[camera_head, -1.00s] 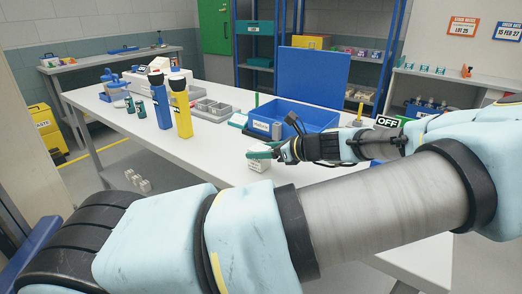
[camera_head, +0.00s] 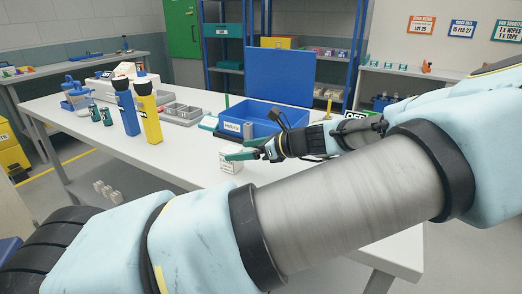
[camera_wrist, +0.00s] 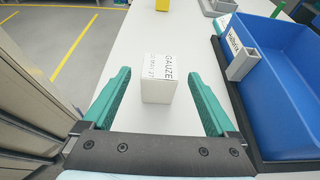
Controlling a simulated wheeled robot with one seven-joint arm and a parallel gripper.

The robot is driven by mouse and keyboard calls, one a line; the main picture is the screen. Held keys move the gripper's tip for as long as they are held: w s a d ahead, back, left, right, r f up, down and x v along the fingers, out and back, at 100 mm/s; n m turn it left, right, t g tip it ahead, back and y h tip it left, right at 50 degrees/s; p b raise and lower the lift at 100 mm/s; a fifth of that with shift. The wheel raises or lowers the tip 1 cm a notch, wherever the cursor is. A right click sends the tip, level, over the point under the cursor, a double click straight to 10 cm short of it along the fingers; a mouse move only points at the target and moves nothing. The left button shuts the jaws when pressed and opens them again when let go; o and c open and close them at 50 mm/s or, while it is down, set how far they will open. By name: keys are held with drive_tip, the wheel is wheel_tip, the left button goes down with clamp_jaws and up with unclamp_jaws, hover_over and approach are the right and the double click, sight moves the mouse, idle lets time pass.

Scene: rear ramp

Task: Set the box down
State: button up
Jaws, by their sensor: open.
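The small white box (camera_head: 229,163) marked GAUZE stands upright on the white table (camera_head: 190,160). It also shows in the wrist view (camera_wrist: 159,84), between the two green fingers. My gripper (camera_head: 238,149) is open around the box. In the wrist view, my gripper (camera_wrist: 158,74) shows a gap between each finger and the box's sides, so neither finger touches it there. The box's underside is hidden, but it appears to rest on the tabletop.
A blue open bin (camera_head: 255,118) with a raised lid stands just behind my gripper and close to the right finger in the wrist view. Blue (camera_head: 126,112) and yellow (camera_head: 148,110) bottles stand farther left.

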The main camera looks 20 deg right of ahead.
drive_tip(key=b+v, duration=0.1)
drive_tip(key=v, duration=0.7)
drive_tip(key=shift+d, duration=0.1)
